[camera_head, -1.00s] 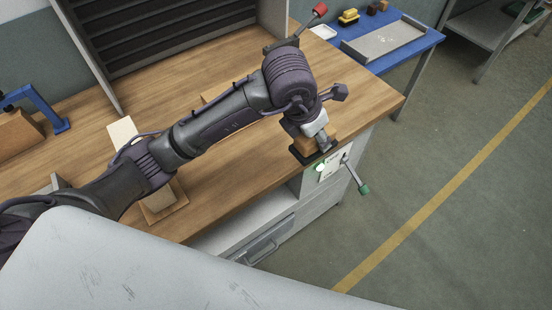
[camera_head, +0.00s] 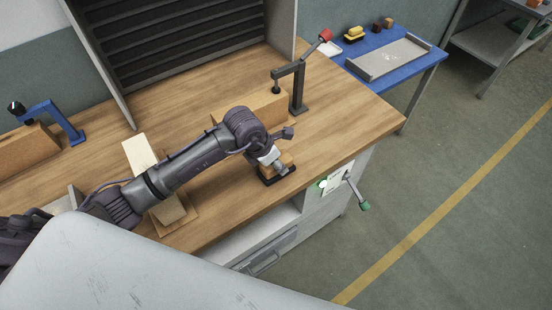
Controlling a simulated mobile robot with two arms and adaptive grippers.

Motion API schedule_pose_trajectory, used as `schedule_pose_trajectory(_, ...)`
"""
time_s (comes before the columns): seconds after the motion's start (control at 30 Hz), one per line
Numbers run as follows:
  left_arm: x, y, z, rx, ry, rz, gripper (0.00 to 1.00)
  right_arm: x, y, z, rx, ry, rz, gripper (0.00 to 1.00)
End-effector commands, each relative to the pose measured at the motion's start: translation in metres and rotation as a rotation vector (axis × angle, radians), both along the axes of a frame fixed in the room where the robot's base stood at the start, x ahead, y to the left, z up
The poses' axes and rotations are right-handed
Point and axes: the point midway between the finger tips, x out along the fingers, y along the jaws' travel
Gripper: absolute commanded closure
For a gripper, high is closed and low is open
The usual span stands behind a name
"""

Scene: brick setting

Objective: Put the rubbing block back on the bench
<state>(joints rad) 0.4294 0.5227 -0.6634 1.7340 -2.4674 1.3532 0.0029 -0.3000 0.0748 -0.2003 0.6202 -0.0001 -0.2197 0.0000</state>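The rubbing block (camera_head: 287,160) is a tan wooden block on a dark base, near the front edge of the wooden bench (camera_head: 350,115) in the head view. My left gripper (camera_head: 275,163) reaches over it from the left, fingers pointing down at it. The gripper appears shut on the block's upper part, though its fingers are small and partly hidden. The block's dark base is level with or just above the bench top; I cannot tell whether it touches. My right gripper is out of view.
A clamp with a red knob (camera_head: 325,36) stands behind, next to a wooden piece (camera_head: 262,104). A blue clamp (camera_head: 55,118) is at left. A green-tipped lever (camera_head: 357,192) sticks out at the bench front. A blue table (camera_head: 410,72) holds a grey tray. Bench right of the block is clear.

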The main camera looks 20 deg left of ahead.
Motion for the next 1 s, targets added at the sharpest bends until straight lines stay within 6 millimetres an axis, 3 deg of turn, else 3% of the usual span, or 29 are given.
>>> schedule_pose_trajectory(0.37,0.001,0.000,-0.006,0.000,-0.004,-0.001,0.85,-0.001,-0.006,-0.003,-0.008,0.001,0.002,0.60)
schedule_pose_trajectory(0.4,0.000,0.000,-0.007,0.001,-0.002,-0.001,0.51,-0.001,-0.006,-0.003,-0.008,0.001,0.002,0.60)
schedule_pose_trajectory(0.53,0.000,0.000,-0.005,0.000,-0.002,-0.001,0.29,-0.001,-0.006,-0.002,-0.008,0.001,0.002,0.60)
schedule_pose_trajectory(0.83,0.000,0.000,-0.005,0.000,-0.002,-0.001,0.27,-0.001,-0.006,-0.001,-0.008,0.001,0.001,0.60)
schedule_pose_trajectory(1.0,-0.002,0.003,0.006,0.001,-0.004,0.000,0.27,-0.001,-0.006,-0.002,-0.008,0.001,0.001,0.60)
